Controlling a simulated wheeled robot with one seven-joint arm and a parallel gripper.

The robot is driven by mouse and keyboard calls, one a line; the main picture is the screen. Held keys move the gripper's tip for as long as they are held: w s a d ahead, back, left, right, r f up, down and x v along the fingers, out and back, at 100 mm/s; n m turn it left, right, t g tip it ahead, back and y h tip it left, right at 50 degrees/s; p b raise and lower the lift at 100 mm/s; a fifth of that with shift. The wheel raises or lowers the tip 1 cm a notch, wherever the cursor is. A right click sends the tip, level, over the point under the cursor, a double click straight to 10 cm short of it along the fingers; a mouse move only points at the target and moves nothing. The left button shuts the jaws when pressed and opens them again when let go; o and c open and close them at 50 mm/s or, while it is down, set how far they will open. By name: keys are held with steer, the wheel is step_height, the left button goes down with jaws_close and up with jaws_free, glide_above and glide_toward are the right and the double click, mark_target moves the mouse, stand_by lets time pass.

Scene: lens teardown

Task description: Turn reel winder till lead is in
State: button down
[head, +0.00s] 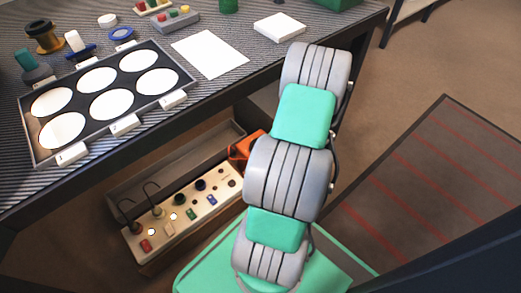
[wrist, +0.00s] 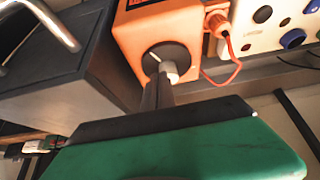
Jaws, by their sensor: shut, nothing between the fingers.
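The reel winder appears to be the orange box (wrist: 133,32) in the wrist view, with a dark round hub (wrist: 156,57) and a pale peg (wrist: 171,68) on its face. A thin red lead (wrist: 222,86) loops from an orange plug (wrist: 217,22) back toward the box. In the head view the orange box (head: 243,151) is partly hidden behind my arm. My gripper (wrist: 163,80) shows as dark narrow fingers close together, with its tips at the peg. The fingers are shut with nothing between them; I cannot tell whether they touch the peg.
A cream panel with sockets and knobs (head: 197,215) lies beside the orange box, below the workbench (head: 222,81). A dark grey box (wrist: 60,70) with a metal handle (wrist: 50,22) stands left in the wrist view. The bench holds a tray with white discs (head: 143,113).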

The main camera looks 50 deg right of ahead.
step_height(320, 180, down, 2)
steer(key=shift+f+b, duration=0.2)
steer(key=shift+b, duration=0.15)
steer(key=shift+w, duration=0.15)
steer(key=shift+a+r+p, duration=0.1)
steer(key=shift+a+p, duration=0.25)
steer(key=shift+a, duration=0.45)
steer(key=shift+w+a, duration=0.1)
steer(key=shift+a, duration=0.3)
stand_by(0.5)
